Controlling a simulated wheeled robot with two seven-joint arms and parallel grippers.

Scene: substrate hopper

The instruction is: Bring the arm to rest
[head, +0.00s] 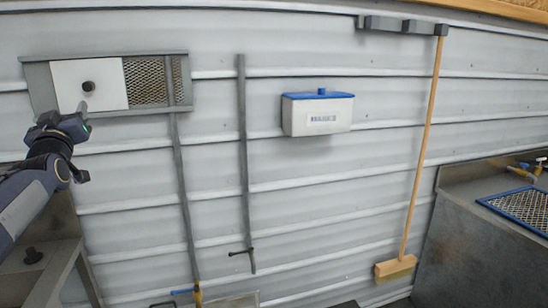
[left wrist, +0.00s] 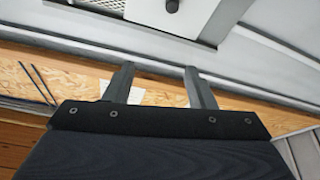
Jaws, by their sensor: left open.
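My left arm comes in from the left edge in the head view, raised in front of the wall. Its gripper (head: 80,112) is just below a white panel (head: 64,72) with a black knob (head: 88,86). In the left wrist view the two fingers of my left gripper (left wrist: 160,75) stand apart with nothing between them. The knob (left wrist: 172,6) and part of the white panel (left wrist: 150,13) show beyond the fingertips, apart from them. My right gripper is in neither view.
A mesh opening (head: 146,80) is beside the panel. A blue-lidded white box (head: 318,114) and a broom (head: 422,150) are on the ribbed wall. A grey bench with a blue-framed mesh tray (head: 522,208) stands at the right. A metal frame (head: 45,268) is below my left arm.

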